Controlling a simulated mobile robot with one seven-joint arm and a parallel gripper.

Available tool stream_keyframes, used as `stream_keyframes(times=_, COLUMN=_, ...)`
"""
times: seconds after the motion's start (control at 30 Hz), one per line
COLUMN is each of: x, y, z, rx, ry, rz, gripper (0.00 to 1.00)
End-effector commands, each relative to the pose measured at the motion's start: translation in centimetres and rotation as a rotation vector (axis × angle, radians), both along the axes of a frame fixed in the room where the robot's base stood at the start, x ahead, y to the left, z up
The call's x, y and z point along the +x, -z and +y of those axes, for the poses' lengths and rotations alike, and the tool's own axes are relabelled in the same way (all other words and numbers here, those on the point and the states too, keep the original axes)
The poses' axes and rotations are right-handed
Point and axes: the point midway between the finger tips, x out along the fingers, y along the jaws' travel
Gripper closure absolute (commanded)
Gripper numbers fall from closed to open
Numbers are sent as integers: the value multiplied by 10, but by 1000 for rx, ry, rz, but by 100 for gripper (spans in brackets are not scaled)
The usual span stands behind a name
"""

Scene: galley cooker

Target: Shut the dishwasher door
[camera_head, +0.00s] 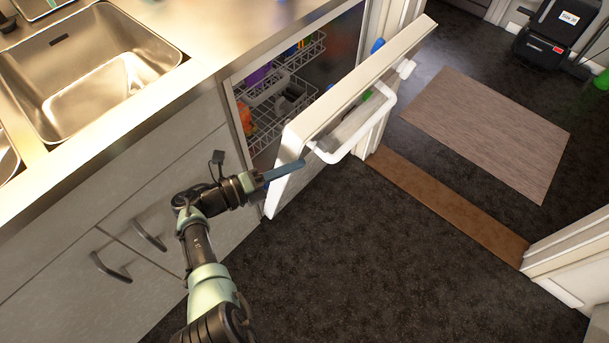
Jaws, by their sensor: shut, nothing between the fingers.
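The dishwasher door (355,80) is white and stands partly open, its top edge tilted out from the counter front. A white bar handle (372,120) is on its outer face. Behind the door, the dishwasher's racks (268,118) hold colourful items. My gripper (300,165) is shut and empty, its slim blue-grey fingers at the near end of the door, below the near end of the handle. I cannot tell whether the fingertips touch the door. The lower part of the dishwasher's inside is hidden by the door.
A steel counter with a sink (95,70) runs along the left, over grey drawers with dark handles (110,268). Dark floor (370,270) is clear in front. A brown threshold (445,205) and a mat (485,130) lie to the right, near a white door frame (570,255).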

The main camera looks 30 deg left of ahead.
Motion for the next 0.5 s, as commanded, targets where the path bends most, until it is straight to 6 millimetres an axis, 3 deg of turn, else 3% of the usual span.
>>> stream_keyframes(times=0.5, x=2, y=-4, z=9, rx=2, ry=-2, rz=-3, gripper=100)
